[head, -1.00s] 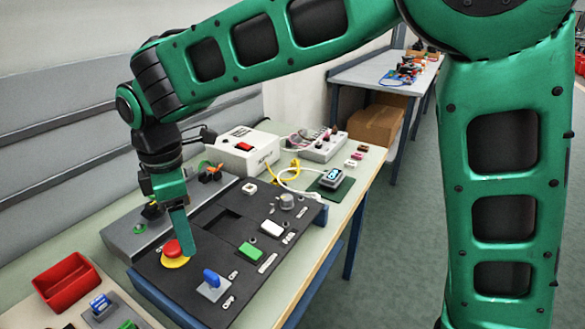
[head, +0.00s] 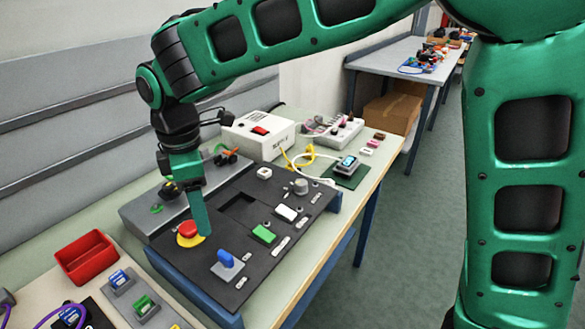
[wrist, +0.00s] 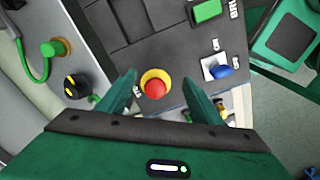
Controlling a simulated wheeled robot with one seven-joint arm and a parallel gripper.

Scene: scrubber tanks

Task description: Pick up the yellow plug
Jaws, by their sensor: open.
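A yellow cable with a thicker yellow end (head: 310,152) lies by the white box at the back of the bench in the head view. I cannot tell whether this is the yellow plug. My gripper (head: 200,222) points down over the near part of the black panel (head: 270,192), beside a red button with a yellow base (head: 188,231). In the wrist view my gripper (wrist: 161,84) has its fingers apart and empty, with the red button (wrist: 155,88) showing between them. I cannot tell whether the fingers touch the panel.
A blue switch (head: 226,258) stands up from the panel near my gripper. A green button (head: 264,234) and a white one (head: 285,213) lie farther right. A white box (head: 258,134) stands at the back. A red bin (head: 86,256) is at the left. The floor at right is clear.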

